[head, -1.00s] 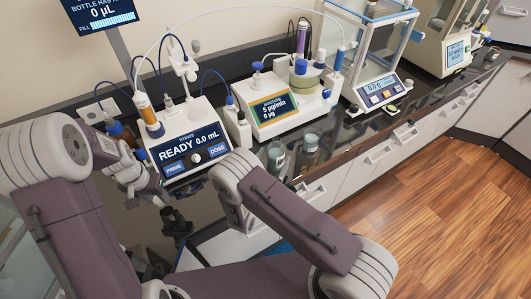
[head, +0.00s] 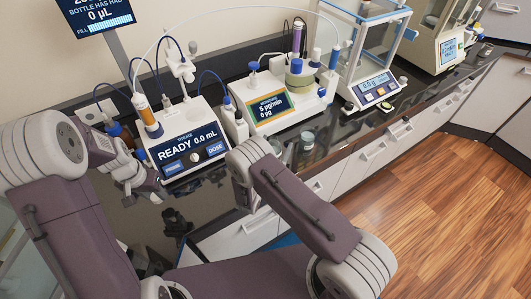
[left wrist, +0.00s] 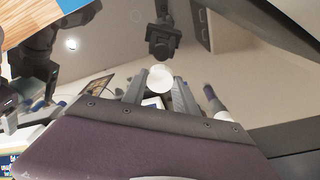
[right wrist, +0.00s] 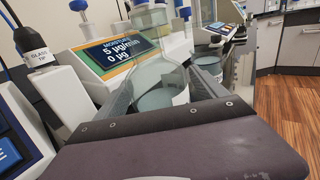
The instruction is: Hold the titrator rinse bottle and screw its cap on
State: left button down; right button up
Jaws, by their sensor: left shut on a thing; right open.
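My left gripper (left wrist: 158,90) is shut on a white round thing (left wrist: 160,78) that looks like a cap. In the head view the left gripper (head: 148,188) is low in front of the titrator, and its held thing is hard to make out. My right gripper (right wrist: 165,95) is open. A clear glass bottle (right wrist: 168,68) with sloping shoulders and pale liquid shows between or just beyond its fingers; contact cannot be told. In the head view my right arm partly hides this bottle (head: 288,153).
The titrator (head: 187,143) reading READY 0.0 mL stands behind my left gripper. The moisture instrument (head: 275,108) stands behind the right one. A second glass vessel (head: 307,141) is close on the right. A balance (head: 375,92) stands farther right. The dark counter (head: 205,195) is glossy.

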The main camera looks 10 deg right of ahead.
grip_shut()
pick_arm(q)
jog(key=shift+r, duration=0.1)
pick_arm(e)
jog(key=shift+r, duration=0.1)
